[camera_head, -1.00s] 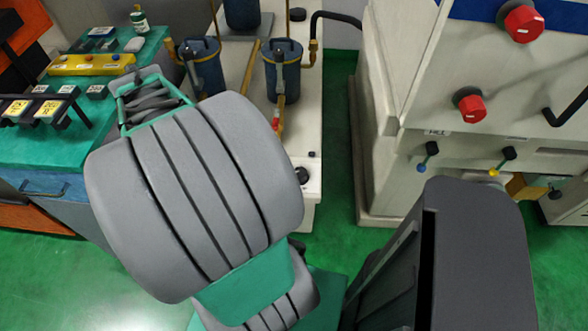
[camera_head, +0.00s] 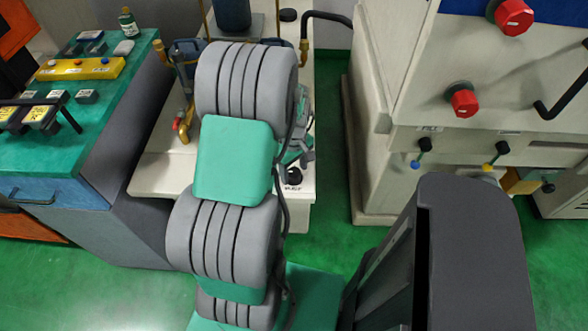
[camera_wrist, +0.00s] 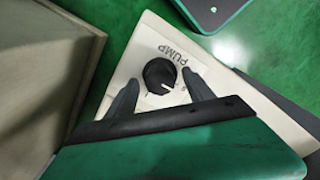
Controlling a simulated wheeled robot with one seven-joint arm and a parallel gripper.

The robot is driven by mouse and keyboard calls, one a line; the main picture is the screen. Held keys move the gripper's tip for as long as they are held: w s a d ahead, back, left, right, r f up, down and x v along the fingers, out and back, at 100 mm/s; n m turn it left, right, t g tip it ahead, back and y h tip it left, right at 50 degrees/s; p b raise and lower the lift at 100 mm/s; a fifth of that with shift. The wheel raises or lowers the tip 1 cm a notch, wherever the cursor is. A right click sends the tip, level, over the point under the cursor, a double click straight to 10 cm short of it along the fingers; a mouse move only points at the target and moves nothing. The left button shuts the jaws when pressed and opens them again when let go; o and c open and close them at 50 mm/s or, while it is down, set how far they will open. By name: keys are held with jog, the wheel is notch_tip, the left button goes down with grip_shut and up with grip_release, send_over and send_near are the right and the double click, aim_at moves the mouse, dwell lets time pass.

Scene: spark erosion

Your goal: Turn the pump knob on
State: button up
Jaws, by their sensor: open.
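The pump knob (camera_wrist: 158,72) is a round black knob with a white pointer line, on a white panel (camera_wrist: 135,58) beside the printed word PUMP. In the wrist view the pointer line faces right and slightly down. In the head view the knob (camera_head: 294,175) shows small on the front end of the white unit (camera_head: 155,178). My gripper (camera_wrist: 160,78) is open, with one dark finger on each side of the knob in the wrist view. I cannot tell how far above it the fingertips are. In the head view my arm mostly hides the gripper.
A white machine (camera_head: 385,180) with red knobs (camera_head: 464,101) stands on the right across a green floor gap. A bench with a green top (camera_head: 110,105) is at the left. Blue filter canisters (camera_head: 233,14) and pipes stand on the unit behind my arm.

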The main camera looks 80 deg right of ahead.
grip_shut()
dwell(0.8)
